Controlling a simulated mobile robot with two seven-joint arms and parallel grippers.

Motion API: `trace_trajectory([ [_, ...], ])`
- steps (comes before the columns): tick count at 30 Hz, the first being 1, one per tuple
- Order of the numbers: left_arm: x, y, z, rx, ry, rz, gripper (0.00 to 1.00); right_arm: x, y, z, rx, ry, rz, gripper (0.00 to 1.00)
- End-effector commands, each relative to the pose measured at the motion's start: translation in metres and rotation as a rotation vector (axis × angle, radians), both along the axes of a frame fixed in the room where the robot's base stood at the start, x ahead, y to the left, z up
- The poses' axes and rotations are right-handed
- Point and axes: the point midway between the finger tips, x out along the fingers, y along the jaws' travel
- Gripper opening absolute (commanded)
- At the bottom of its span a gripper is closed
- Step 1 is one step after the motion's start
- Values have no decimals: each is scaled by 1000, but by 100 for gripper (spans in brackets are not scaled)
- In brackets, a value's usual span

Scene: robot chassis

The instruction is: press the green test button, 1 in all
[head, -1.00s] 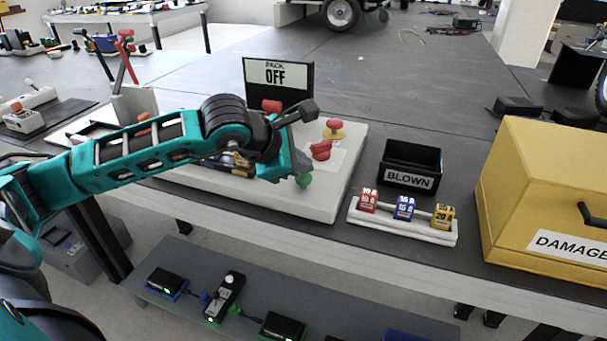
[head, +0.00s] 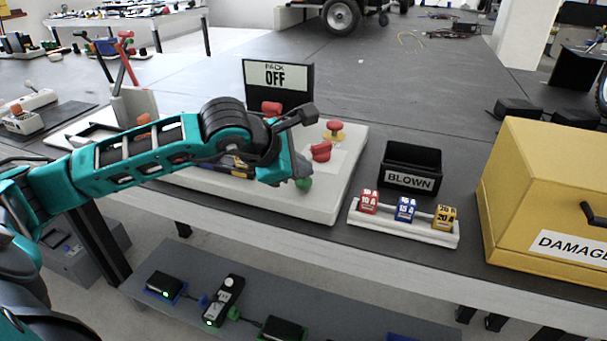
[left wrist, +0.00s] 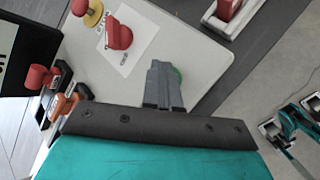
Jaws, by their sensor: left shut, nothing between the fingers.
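The green test button (head: 304,183) sits near the front right edge of a pale panel board (head: 342,178). In the left wrist view the green button (left wrist: 178,76) is partly hidden behind my fingers. My left gripper (head: 301,181) is shut and empty, with its fingertips right at the button. In the left wrist view the gripper (left wrist: 162,70) points at the board and covers most of the button. I cannot tell whether the tips touch or press it. My right gripper is not in view.
On the board stand a red mushroom button on yellow (head: 335,130), a red knob (head: 320,151) and a sign reading PACK OFF (head: 277,76). To the right are a fuse rack (head: 405,230), a BLOWN bin (head: 410,168) and a yellow DAMAGED box (head: 545,195).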

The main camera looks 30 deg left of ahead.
Motion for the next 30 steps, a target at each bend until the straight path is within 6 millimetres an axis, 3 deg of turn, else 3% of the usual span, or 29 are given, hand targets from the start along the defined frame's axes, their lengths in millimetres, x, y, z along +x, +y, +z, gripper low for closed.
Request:
trace_trajectory([
  [12,0,0,19,1,2,1,0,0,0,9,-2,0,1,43],
  [24,0,0,21,0,1,0,0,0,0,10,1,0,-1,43],
  [30,0,0,37,0,-1,1,0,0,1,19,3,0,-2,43],
])
